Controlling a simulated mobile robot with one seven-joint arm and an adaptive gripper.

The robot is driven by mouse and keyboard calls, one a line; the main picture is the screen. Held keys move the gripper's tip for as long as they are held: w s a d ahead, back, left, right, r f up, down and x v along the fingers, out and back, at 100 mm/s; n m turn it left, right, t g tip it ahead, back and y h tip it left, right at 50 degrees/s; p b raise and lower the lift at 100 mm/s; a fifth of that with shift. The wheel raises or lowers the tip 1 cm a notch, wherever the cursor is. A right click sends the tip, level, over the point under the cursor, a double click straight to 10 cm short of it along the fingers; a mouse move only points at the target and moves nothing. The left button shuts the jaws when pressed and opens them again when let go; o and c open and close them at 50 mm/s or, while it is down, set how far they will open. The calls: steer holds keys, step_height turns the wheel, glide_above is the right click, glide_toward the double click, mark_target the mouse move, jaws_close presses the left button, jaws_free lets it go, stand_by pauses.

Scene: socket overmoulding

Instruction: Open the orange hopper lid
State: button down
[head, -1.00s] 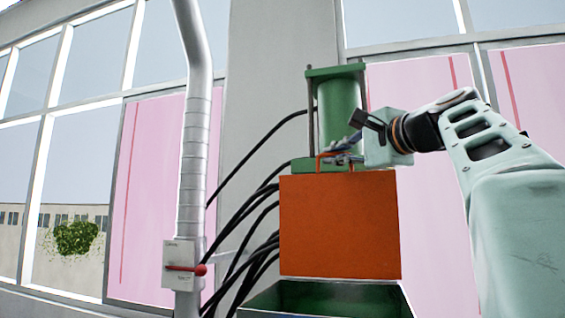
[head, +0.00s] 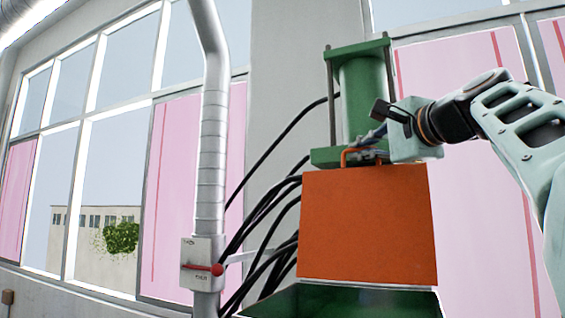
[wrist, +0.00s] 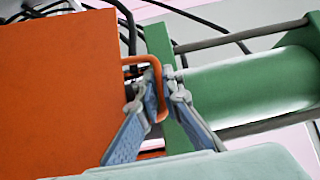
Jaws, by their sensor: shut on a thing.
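The orange hopper lid (head: 368,225) stands upright, its broad face toward the head camera, above the green hopper (head: 340,301). Its orange bar handle (head: 346,153) is at the top edge. My gripper (head: 368,143) comes in from the right and is at the handle. In the wrist view, the lid (wrist: 55,90) fills the left side, and the fingers of my gripper (wrist: 164,92) are closed around the handle (wrist: 157,72). The hopper's inside is mostly cut off by the bottom of the head view.
A green cylinder with rods (head: 362,100) stands just behind the lid. Black hoses (head: 262,215) hang to its left. A grey pipe (head: 212,150) carries a switch box with a red lever (head: 203,268). Pink panels and windows are behind.

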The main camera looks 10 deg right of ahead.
steer(key=shift+r, duration=0.2)
stand_by(0.3)
steer(key=c, duration=2.1)
jaws_free()
steer(key=shift+f, duration=0.1)
